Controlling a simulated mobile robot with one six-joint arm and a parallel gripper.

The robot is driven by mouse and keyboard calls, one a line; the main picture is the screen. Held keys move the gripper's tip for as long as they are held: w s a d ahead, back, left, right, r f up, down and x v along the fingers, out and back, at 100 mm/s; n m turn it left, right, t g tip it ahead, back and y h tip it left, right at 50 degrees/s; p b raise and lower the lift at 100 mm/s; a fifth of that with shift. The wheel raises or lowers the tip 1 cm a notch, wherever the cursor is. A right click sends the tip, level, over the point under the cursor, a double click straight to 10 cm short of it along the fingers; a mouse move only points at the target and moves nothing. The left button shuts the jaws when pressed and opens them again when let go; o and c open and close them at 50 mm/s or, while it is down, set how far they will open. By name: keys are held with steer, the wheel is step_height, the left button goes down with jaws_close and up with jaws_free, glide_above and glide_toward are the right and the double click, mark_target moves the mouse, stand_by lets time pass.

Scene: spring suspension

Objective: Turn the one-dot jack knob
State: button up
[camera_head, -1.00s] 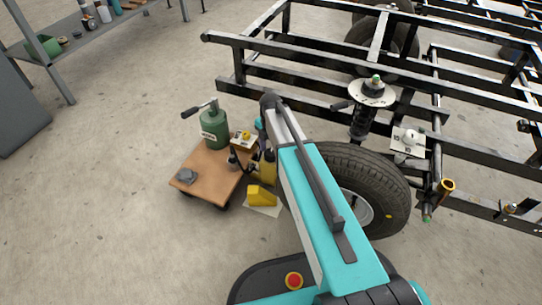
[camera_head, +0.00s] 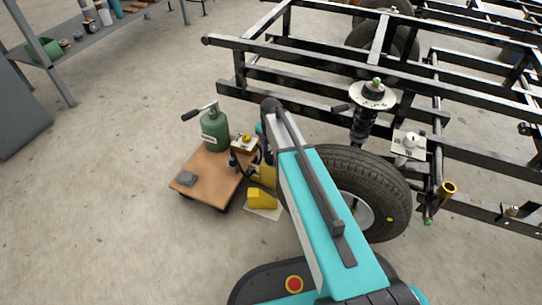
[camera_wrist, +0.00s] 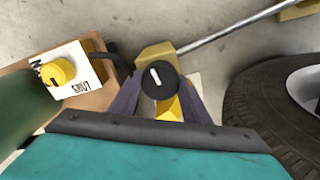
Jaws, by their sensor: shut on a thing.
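A black round knob (camera_wrist: 159,80) with a white bar mark sits on a yellow jack body (camera_wrist: 155,55) in the wrist view. My gripper (camera_wrist: 160,97) is shut on this knob, with one dark finger on each side. The white bar stands nearly upright in the picture, tilted slightly. I cannot make out any dots. In the head view the yellow jack (camera_head: 263,176) is partly hidden behind my arm, beside the tyre; the knob and my fingertips cannot be made out there.
A wooden trolley (camera_head: 208,172) carries a green bottle (camera_head: 215,130) and a white plate with a yellow knob (camera_wrist: 60,71). The tyre (camera_head: 395,185) and black frame (camera_head: 300,48) stand close on the right. A yellow wedge (camera_head: 262,199) lies in front.

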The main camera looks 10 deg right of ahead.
steer(key=shift+r+m+p, duration=0.15)
steer(key=shift+m+p, duration=0.35)
steer(key=shift+p, duration=0.45)
steer(key=m+p, duration=0.2)
steer(key=p, duration=0.1)
steer(key=shift+r, duration=0.1)
steer(key=m+p, duration=0.5)
steer(key=p, duration=0.2)
steer(key=shift+w, duration=0.1)
steer(key=m+p, duration=0.7)
steer(key=m, duration=0.1)
steer(key=shift+w+d+m+p, duration=0.1)
steer(key=shift+m+p, duration=0.2)
steer(key=shift+p, duration=0.05)
steer(key=m+p, duration=0.2)
steer(key=m, duration=0.2)
steer(key=shift+m, duration=0.3)
steer(key=m+p, duration=0.2)
steer(key=m, duration=0.2)
steer(key=shift+d+f, duration=0.1)
steer(key=shift+f, duration=0.1)
steer(key=m+p, duration=0.1)
steer(key=m, duration=0.3)
steer(key=shift+m+p, duration=0.3)
steer(key=shift+m, duration=0.1)
steer(key=shift+m+p, duration=0.4)
steer(key=shift+m, duration=1.5)
